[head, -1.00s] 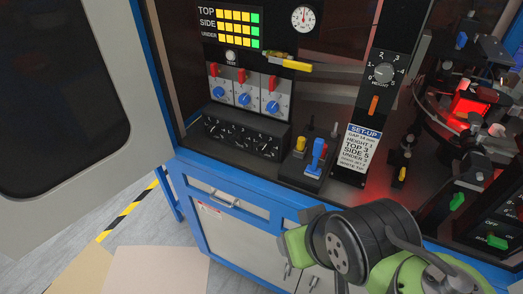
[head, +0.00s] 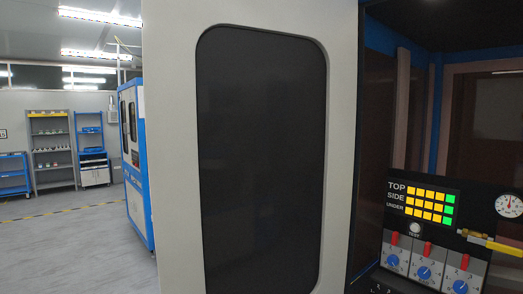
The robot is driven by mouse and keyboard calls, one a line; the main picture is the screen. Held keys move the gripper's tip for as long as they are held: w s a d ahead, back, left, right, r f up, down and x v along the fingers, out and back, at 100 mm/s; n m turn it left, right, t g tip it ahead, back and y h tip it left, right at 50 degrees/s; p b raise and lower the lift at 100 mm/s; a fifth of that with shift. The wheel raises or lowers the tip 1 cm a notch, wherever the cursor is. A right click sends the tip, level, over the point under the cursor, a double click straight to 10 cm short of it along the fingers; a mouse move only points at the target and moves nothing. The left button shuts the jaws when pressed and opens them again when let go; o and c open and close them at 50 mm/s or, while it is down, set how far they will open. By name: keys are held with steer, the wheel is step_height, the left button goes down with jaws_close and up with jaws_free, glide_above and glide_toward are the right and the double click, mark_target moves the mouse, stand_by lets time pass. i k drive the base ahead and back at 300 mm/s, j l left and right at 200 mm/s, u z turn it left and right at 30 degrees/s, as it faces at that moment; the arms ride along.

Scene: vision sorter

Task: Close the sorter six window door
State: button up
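The window door (head: 170,130) is a light grey panel with a large dark rounded window (head: 262,160). It stands open, swung out to the left of the machine's opening, and fills the middle of the head view. Its lower edge is outside the frame. The open sorter interior (head: 465,120) shows at the right. My gripper is not in the current view.
Inside the sorter are a panel with yellow and green lights (head: 430,205), red switches with blue knobs (head: 424,272), and a round gauge (head: 508,204). A blue and white machine (head: 135,165) and shelves (head: 52,150) stand beyond open grey floor (head: 75,245) at left.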

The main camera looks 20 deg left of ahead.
mark_target(250, 106)
steer(key=j+z, duration=0.2)
steer(key=j, duration=0.3)
steer(key=j+z, duration=0.2)
steer(key=j, duration=0.3)
steer(key=k+j+z, duration=0.1)
steer(key=j+z, duration=0.15)
steer(key=j, duration=0.25)
steer(key=k+j+z, duration=0.2)
steer(key=j, duration=0.25)
steer(key=j+z, duration=0.2)
steer(key=j, duration=0.3)
steer(key=j+z, duration=0.25)
steer(key=j, duration=0.35)
steer(key=k+j+z, duration=0.2)
steer(key=j, duration=0.4)
steer(key=j+u, duration=0.25)
steer(key=j, duration=0.15)
steer(key=i+j+u, duration=0.25)
steer(key=j, duration=0.15)
steer(key=j+u, duration=0.3)
steer(key=j, duration=0.1)
